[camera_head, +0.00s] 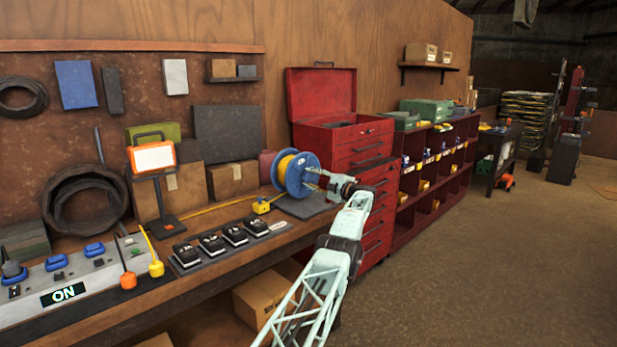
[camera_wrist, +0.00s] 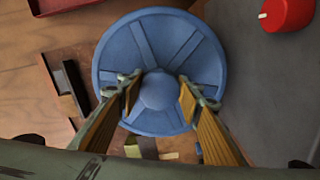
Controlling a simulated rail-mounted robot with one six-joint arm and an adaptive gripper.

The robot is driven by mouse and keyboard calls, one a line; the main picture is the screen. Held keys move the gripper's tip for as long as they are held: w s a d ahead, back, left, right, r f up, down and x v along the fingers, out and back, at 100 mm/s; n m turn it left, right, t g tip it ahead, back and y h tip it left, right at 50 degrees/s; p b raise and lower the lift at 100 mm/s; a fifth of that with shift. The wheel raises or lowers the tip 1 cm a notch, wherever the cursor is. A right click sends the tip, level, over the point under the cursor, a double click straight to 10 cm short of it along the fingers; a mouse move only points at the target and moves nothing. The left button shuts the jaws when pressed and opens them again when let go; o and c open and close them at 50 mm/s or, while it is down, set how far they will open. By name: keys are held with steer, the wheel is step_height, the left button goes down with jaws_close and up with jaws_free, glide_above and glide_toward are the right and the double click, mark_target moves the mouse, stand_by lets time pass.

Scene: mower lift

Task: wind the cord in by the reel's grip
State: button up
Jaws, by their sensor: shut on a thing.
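The blue cord reel (camera_head: 296,175) with yellow cord wound on it stands on the workbench, near the red tool chest. In the wrist view its blue spoked face (camera_wrist: 155,38) fills the middle. A rounded blue grip (camera_wrist: 158,91) sticks out from that face. My gripper (camera_wrist: 158,95) is shut on this grip, one finger on each side. In the head view my gripper (camera_head: 327,180) reaches the reel from the right.
A red tool chest (camera_head: 345,142) stands just behind and right of the reel. Black chargers (camera_head: 222,241), a work lamp (camera_head: 153,160) and a grey control panel (camera_head: 75,280) reading ON occupy the bench to the left. The floor (camera_head: 480,260) at right is clear.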

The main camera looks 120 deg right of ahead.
steer(key=shift+r, duration=0.1)
stand_by(0.6)
steer(key=o, duration=1.2)
steer(key=shift+c, duration=0.2)
